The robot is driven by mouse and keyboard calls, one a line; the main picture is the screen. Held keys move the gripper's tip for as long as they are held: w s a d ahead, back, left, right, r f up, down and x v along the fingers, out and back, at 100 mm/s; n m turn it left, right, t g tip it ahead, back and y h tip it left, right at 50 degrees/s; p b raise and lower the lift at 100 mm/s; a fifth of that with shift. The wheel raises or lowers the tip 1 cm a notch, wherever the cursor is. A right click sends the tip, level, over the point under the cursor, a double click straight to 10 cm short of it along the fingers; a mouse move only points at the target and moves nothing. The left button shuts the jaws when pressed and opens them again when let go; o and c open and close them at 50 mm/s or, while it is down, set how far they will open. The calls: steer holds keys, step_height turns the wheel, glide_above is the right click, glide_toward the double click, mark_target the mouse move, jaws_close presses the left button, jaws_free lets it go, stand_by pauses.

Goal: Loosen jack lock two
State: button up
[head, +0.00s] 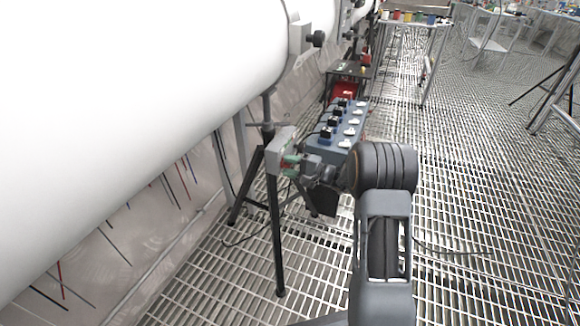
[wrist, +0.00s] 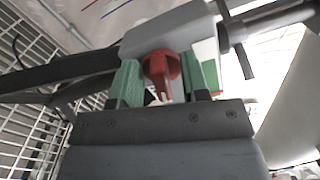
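A jack stand with dark tripod legs (head: 275,235) stands beside the big white tube, with a grey block (head: 282,148) at its top. In the wrist view the grey block (wrist: 175,30) fills the top middle, and a red lock knob (wrist: 160,67) sticks out of it. My gripper (head: 291,162) is at the block. Its green fingers (wrist: 163,80) stand on either side of the red knob and appear to touch it, so it looks shut on the knob. The knob is hidden in the head view. No label shows which jack this is.
A long blue-grey box (head: 338,132) with rows of black and white fittings lies just behind my gripper. The white tube (head: 130,90) runs along the left. A table with coloured bins (head: 415,18) stands farther back. The grating floor (head: 480,200) at the right is mostly clear.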

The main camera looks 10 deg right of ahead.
steer(key=p+v, duration=0.3)
steer(key=v, duration=1.1)
steer(key=shift+p, duration=0.35)
steer(key=s+a+r+n+g+h+p, duration=0.1)
steer(key=s+a+r+n+g+p, duration=0.2)
steer(key=r+p, duration=0.4)
steer(key=s+a+r+n+g+h+p, duration=0.1)
steer(key=s+a+r+g+h+p, duration=0.15)
steer(key=s+a+r+p, duration=0.4)
steer(key=s+a+r+n+g+h+p, duration=0.1)
steer(key=a+r+n+g+p, duration=0.2)
steer(key=r, duration=0.6)
steer(key=s+r+n+h+p, duration=0.1)
steer(key=s+r+h+p, duration=0.4)
steer(key=r+p, duration=0.4)
steer(key=s+d+r+n+t+h+p, duration=0.1)
steer(key=s+r+h+p, duration=0.4)
steer(key=r+p, duration=0.5)
step_height(320, 180, up, 3)
steer(key=shift+s+d+f+n, duration=0.1)
steer(key=shift+s+d+n, duration=0.2)
steer(key=shift+s+n, duration=0.45)
steer(key=shift+s+t, duration=0.15)
steer(key=shift+t, duration=0.1)
